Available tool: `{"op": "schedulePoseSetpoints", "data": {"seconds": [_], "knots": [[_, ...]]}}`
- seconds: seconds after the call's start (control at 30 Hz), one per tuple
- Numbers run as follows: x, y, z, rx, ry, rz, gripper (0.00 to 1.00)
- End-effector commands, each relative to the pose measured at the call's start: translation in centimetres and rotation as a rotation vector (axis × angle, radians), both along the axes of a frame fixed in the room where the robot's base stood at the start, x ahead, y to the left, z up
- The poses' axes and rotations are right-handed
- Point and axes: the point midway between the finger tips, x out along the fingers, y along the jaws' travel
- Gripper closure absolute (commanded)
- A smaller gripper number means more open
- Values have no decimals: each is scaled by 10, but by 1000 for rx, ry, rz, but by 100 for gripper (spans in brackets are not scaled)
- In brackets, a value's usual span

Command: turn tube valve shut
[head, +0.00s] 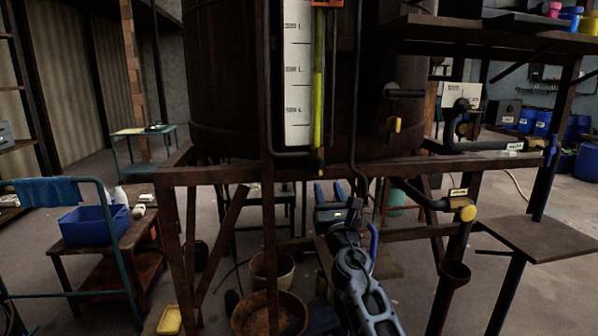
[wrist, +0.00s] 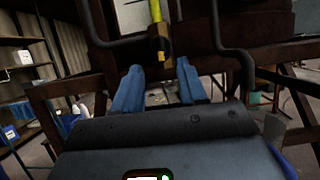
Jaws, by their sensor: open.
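A brown vat (head: 225,75) carries a white level scale (head: 297,70) and a sight tube (head: 319,80) filled with yellow. At the tube's lower end is a small dark valve (head: 318,158); in the wrist view this tube valve (wrist: 159,42) shows a brownish body with a yellow tip pointing down. My gripper (head: 329,186) is open and empty, below the valve in the head view. In the wrist view my gripper's blue fingers (wrist: 160,72) stand apart, with the valve above and between their tips in the picture. I cannot tell the distance to the valve.
A rusty frame beam (head: 225,174) runs across under the vat. Pipes with yellow-handled valves (head: 466,212) stand to the right, beside a brown shelf (head: 545,240). A bucket (head: 270,312) sits below. A cart with a blue bin (head: 92,226) is at left.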

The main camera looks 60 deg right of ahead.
Motion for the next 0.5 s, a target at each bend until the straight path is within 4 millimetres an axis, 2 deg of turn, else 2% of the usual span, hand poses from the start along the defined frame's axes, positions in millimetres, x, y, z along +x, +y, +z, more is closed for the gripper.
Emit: {"op": "schedulePoseSetpoints", "data": {"seconds": [0.5], "knots": [[39,-47,27,-5,1,-5,58]]}}
